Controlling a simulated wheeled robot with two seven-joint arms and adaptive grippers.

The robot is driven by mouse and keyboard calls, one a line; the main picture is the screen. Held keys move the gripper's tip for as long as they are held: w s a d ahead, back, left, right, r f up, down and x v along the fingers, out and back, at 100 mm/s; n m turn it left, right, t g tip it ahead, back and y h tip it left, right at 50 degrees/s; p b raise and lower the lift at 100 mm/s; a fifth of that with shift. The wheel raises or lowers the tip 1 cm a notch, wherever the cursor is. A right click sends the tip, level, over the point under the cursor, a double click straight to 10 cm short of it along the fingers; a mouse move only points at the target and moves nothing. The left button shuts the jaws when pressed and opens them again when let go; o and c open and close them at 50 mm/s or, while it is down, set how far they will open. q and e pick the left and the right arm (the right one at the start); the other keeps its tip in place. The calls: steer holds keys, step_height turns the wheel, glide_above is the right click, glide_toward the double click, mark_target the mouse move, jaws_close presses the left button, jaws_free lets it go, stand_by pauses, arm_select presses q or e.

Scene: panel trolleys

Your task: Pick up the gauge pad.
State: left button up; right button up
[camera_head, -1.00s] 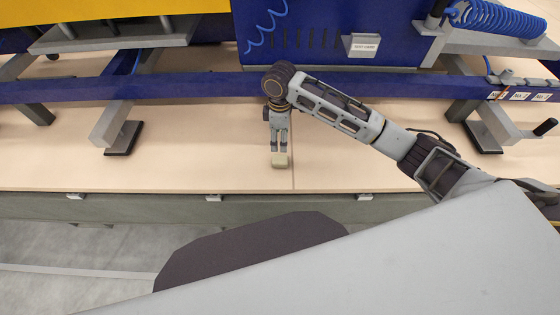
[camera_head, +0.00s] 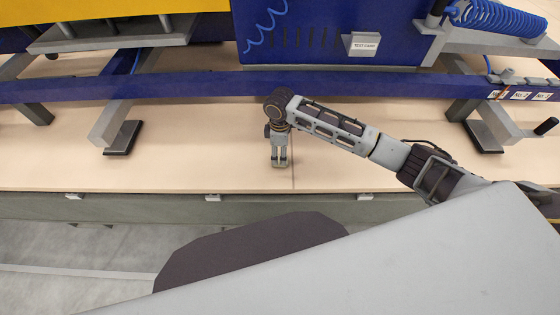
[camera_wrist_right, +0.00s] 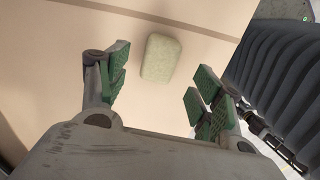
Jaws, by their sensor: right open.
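The gauge pad (camera_wrist_right: 161,58) is a small pale green block with rounded edges, lying on the beige deck. In the right wrist view it lies beyond the tips of my right gripper (camera_wrist_right: 163,92), apart from both green-padded fingers. The fingers are spread open with nothing between them. In the head view my right gripper (camera_head: 279,156) points down at the deck, with its tips at the pad and mostly hiding it. My left gripper does not show.
A blue beam (camera_head: 190,87) runs across behind my arm. A blue panel with a label (camera_head: 364,44) stands above it. Grey feet (camera_head: 121,137) and (camera_head: 485,136) rest on the deck at either side. The deck around the pad is clear; its front edge (camera_head: 285,193) is close.

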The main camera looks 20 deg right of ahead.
steer(key=shift+f, duration=0.55)
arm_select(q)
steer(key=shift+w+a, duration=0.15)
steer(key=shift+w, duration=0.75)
arm_select(e)
steer(key=shift+f, duration=2.05)
